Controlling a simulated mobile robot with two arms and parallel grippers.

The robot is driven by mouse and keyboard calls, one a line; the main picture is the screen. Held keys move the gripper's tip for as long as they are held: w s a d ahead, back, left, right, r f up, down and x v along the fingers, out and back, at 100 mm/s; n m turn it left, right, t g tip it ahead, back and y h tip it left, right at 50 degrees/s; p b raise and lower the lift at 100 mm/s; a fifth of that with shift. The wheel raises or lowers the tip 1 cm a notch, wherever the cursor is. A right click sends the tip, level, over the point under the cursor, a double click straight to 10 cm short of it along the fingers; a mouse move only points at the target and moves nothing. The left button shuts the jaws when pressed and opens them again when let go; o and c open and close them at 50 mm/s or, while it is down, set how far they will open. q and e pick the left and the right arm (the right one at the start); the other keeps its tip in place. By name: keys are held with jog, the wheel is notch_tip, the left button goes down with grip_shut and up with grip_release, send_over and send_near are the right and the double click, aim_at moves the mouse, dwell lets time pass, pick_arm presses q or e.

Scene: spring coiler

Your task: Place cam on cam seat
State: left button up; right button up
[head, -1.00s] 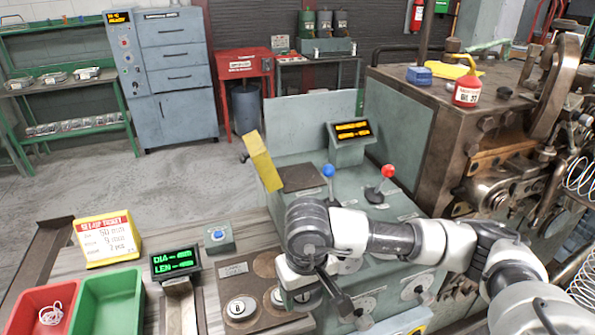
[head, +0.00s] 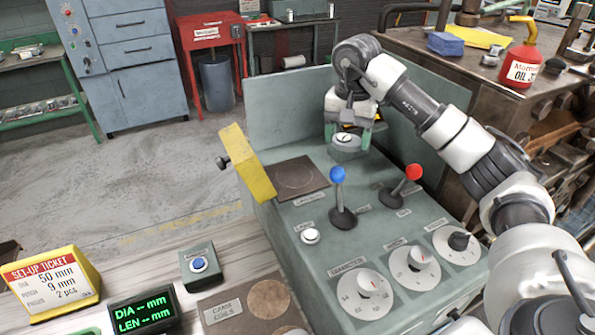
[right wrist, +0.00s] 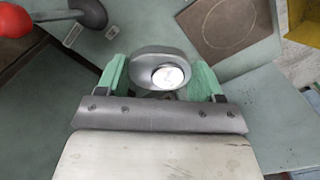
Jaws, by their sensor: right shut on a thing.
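My right gripper (head: 352,142) is shut on a grey metal cam (head: 346,145) with a pale round top, held above the back of the green control console. In the right wrist view the cam (right wrist: 163,72) sits between the green fingertips of the gripper (right wrist: 163,78). The cam seat appears to be the dark square plate (head: 296,179) with a thin circle outline, on the console left of the cam. The plate (right wrist: 222,25) is empty and also shows in the right wrist view, apart from the cam. My left gripper is not in view.
A blue-knobbed lever (head: 339,195) and a red-knobbed lever (head: 405,183) stand in front of the plate and cam. A yellow hinged guard (head: 246,162) stands upright left of the plate. Dials line the console front. A cam tray (head: 238,307) lies at the lower left.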

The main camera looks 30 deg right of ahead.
aim_at(294, 175)
jog(key=shift+w+a+f, duration=0.15)
jog(key=shift+w+a, duration=0.05)
jog(key=shift+w, duration=0.05)
jog(key=w+a+f+p, duration=0.1)
jog(key=w+a, duration=0.1)
jog(key=w+a+f+p, duration=0.1)
jog(key=w+a+f, duration=0.1)
jog(key=a, duration=0.1)
jog(key=w+a+f+p, duration=0.1)
jog(key=w+a+f, duration=0.1)
jog(key=shift+w+a+f, duration=0.15)
jog(key=shift+w+a, duration=0.1)
jog(key=shift+a, duration=0.05)
jog(key=shift+w+a+f, duration=0.25)
notch_tip(294, 175, down, 4)
jog(key=shift+a+r+p, duration=0.15)
jog(key=shift+r+p, duration=0.05)
jog(key=shift+p, duration=0.9)
jog(key=shift+f, duration=0.3)
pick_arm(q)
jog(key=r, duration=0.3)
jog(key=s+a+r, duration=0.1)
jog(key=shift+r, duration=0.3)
